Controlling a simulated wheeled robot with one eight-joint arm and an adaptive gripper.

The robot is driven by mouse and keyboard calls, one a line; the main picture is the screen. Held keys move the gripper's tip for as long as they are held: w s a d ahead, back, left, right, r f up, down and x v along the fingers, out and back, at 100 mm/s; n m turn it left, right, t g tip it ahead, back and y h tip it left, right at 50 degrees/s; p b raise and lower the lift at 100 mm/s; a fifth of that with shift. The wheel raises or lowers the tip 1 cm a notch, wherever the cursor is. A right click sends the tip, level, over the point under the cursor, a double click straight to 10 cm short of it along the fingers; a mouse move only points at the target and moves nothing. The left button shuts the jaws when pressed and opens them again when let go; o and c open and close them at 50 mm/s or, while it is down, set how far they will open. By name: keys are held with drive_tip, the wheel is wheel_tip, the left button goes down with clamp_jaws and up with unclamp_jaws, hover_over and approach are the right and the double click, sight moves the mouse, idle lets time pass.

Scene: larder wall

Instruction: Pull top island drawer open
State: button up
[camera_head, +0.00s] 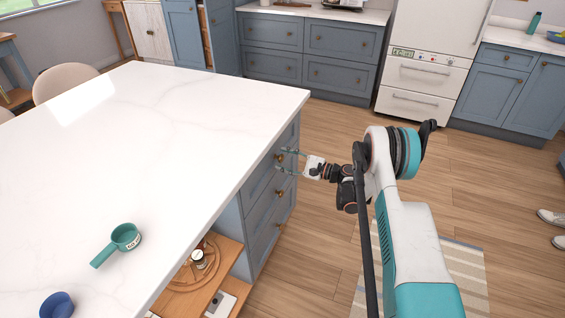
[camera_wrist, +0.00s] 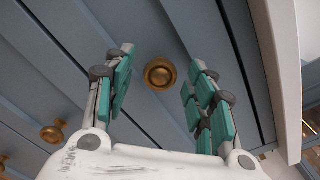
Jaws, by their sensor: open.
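The island's top drawer (camera_head: 262,176) has a blue-grey front under the white countertop and looks shut. Its round brass knob (camera_wrist: 160,74) sits in the middle of the wrist view. My gripper (camera_head: 286,162) is at the drawer front, reaching in from the right. In the wrist view my gripper (camera_wrist: 161,64) is open, with one teal-padded finger on each side of the knob. The fingers look apart from the knob, with nothing held. The arm comes from the right over the floor.
Lower drawer knobs (camera_head: 279,193) show below, and also in the wrist view (camera_wrist: 52,133). The white countertop (camera_head: 180,130) carries a teal measuring cup (camera_head: 124,237) and a blue bowl (camera_head: 57,305). Wooden floor (camera_head: 325,120) between island and back cabinets is clear. A striped rug (camera_head: 465,275) lies lower right.

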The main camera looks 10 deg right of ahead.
drive_tip(key=shift+x, duration=0.8)
drive_tip(key=shift+c, duration=0.6)
